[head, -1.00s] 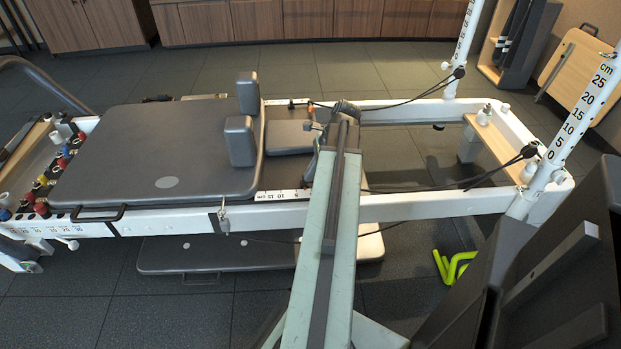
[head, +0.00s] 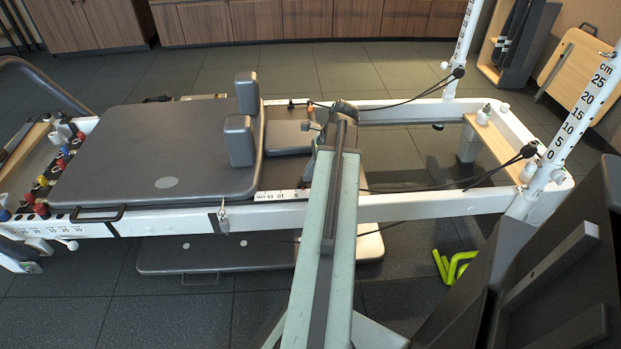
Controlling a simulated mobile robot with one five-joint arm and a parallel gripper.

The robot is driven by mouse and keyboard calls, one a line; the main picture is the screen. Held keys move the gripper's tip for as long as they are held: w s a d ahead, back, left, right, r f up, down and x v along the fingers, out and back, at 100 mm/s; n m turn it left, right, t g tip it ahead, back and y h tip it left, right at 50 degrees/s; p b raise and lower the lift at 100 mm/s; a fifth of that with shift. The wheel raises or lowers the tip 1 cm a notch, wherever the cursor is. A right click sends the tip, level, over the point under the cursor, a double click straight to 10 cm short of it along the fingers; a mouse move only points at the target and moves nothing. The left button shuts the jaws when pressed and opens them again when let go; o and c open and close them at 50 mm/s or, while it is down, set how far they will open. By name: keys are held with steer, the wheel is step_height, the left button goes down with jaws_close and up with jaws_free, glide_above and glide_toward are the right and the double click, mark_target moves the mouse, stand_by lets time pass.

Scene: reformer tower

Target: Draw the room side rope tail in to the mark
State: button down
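My gripper is at the far end of my pale green arm, over the near rail of the reformer, but its fingers cannot be made out. The near black rope (head: 440,187) runs from the pulley (head: 528,151) on the near upright leftward until my arm hides it. A thin dark cord (head: 265,239) hangs below the near rail, leading left toward a small metal clip (head: 223,217); I cannot tell whether this is the tail. A white centimetre scale (head: 278,195) lies on the near rail, left of my arm. Part of it may be hidden.
The grey carriage (head: 165,145) with its shoulder rests (head: 239,141) fills the frame's left half. A far rope (head: 410,99) runs to the far upright. A dark padded board (head: 200,255) lies under the near rail. Bright green handles (head: 452,266) lie on the floor at right.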

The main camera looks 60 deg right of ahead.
steer(key=shift+w+a+f, duration=0.15)
steer(key=shift+w+f, duration=0.35)
steer(key=shift+w, duration=0.2)
steer(key=c, duration=1.7)
jaws_free()
steer(key=shift+c, duration=0.2)
steer(key=shift+o, duration=0.3)
steer(key=shift+d+r+p, duration=0.2)
steer(key=shift+r+p, duration=0.15)
steer(key=shift+p, duration=0.2)
steer(key=o, duration=0.3)
steer(key=shift+s+d+r+p, duration=0.1)
steer(key=shift+d+r+p, duration=0.1)
steer(key=shift+p, duration=0.25)
steer(key=p+v, duration=0.4)
steer(key=shift+a+r, duration=0.1)
steer(key=shift+r, duration=0.1)
steer(key=shift+s, duration=0.1)
